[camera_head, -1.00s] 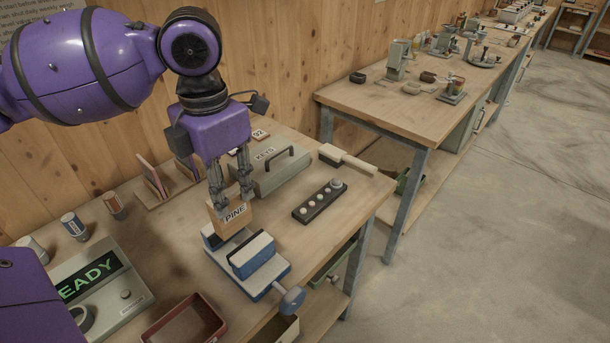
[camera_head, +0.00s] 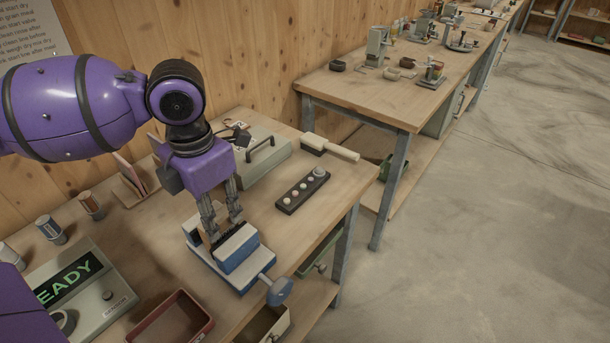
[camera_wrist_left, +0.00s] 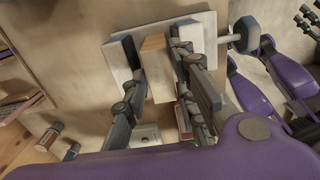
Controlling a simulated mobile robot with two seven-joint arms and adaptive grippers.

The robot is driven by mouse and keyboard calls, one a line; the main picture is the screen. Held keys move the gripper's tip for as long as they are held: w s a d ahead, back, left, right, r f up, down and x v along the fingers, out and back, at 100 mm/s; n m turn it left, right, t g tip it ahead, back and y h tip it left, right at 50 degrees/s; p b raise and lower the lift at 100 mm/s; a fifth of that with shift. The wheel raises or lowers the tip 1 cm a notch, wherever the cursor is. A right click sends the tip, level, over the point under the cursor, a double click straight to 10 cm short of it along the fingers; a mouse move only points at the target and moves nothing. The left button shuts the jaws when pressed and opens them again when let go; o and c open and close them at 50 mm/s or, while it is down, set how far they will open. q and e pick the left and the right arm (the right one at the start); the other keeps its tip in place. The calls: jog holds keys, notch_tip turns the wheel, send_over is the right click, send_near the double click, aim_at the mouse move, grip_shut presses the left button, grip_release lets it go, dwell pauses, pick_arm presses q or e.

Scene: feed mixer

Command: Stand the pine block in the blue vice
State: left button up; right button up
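The blue vice (camera_head: 238,262) stands near the front edge of the bench, with pale jaw tops and a round-ended handle at its lower right. It also shows at the top of the left wrist view (camera_wrist_left: 198,24). My left gripper (camera_head: 221,234) points down at the vice. Its fingers lie on both sides of the pine block (camera_wrist_left: 157,68) and appear shut on it. The block is at the vice's jaw gap, mostly hidden by fingers and jaw in the head view. I cannot tell whether it touches the vice's bottom.
A red tray (camera_head: 172,318) and a READY display box (camera_head: 85,292) stand left of the vice. A button strip (camera_head: 303,191), a brush (camera_head: 330,147) and a grey-green lidded case (camera_head: 262,160) lie behind it. Cans (camera_head: 50,229) stand at the far left.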

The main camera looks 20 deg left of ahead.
pick_arm(q)
jog(key=shift+o, duration=1.3)
pick_arm(e)
jog(key=shift+s+f, duration=0.15)
jog(key=shift+s, duration=0.2)
jog(key=shift+s, duration=0.1)
pick_arm(q)
notch_tip(320, 180, up, 12)
jog(key=p, duration=0.1)
jog(key=shift+r, duration=0.15)
pick_arm(e)
jog(key=shift+w+r, duration=0.65)
jog(key=shift+r, duration=0.1)
jog(key=shift+s, duration=0.3)
